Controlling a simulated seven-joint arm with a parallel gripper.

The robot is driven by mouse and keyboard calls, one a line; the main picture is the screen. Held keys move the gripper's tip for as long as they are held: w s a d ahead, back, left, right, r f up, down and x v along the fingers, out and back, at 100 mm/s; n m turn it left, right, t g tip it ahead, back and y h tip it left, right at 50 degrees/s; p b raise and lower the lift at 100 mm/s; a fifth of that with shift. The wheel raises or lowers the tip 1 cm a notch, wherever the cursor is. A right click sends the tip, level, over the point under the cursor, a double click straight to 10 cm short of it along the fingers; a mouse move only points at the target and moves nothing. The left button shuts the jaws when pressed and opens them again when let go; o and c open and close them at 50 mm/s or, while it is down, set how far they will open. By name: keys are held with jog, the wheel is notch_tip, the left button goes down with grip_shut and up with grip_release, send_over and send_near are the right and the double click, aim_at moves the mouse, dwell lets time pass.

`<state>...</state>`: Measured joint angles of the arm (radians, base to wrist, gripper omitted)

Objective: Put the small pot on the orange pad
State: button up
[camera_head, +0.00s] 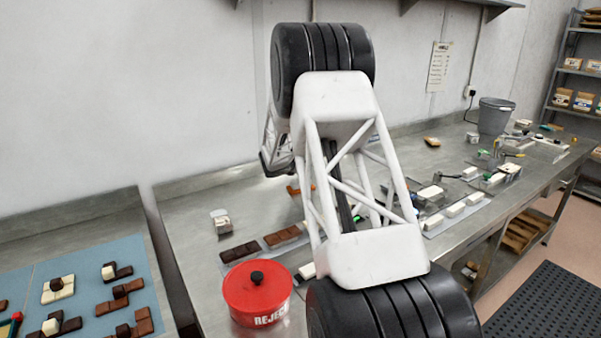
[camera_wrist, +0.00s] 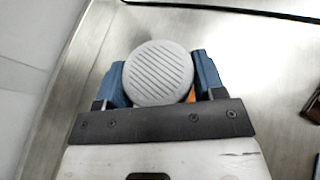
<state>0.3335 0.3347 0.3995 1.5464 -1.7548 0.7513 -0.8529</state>
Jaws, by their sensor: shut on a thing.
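In the wrist view my gripper (camera_wrist: 161,75) has its two blue fingers on either side of a round light-grey thing with a ribbed top, which I take to be the small pot (camera_wrist: 158,72). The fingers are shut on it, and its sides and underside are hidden. A small patch of orange (camera_wrist: 192,96) shows beside the pot near the right finger; it may be the orange pad, mostly covered. In the head view my arm hides the pot. An orange piece (camera_head: 294,190) shows on the bench left of my arm; I cannot tell if it is the pad.
A red lidded pot marked REJECT (camera_head: 257,296) stands at the bench front. Dark and brown chocolate bars (camera_head: 240,251) and a small white-topped item (camera_head: 221,221) lie nearby. A blue mat (camera_head: 88,262) with chocolate pieces is left. A grey bucket (camera_head: 492,117) stands far right.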

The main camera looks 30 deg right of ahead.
jog(key=shift+f, duration=1.75)
jog(key=o, duration=1)
jog(key=shift+f, duration=0.15)
jog(key=v, duration=1.2)
jog(key=shift+r, duration=0.2)
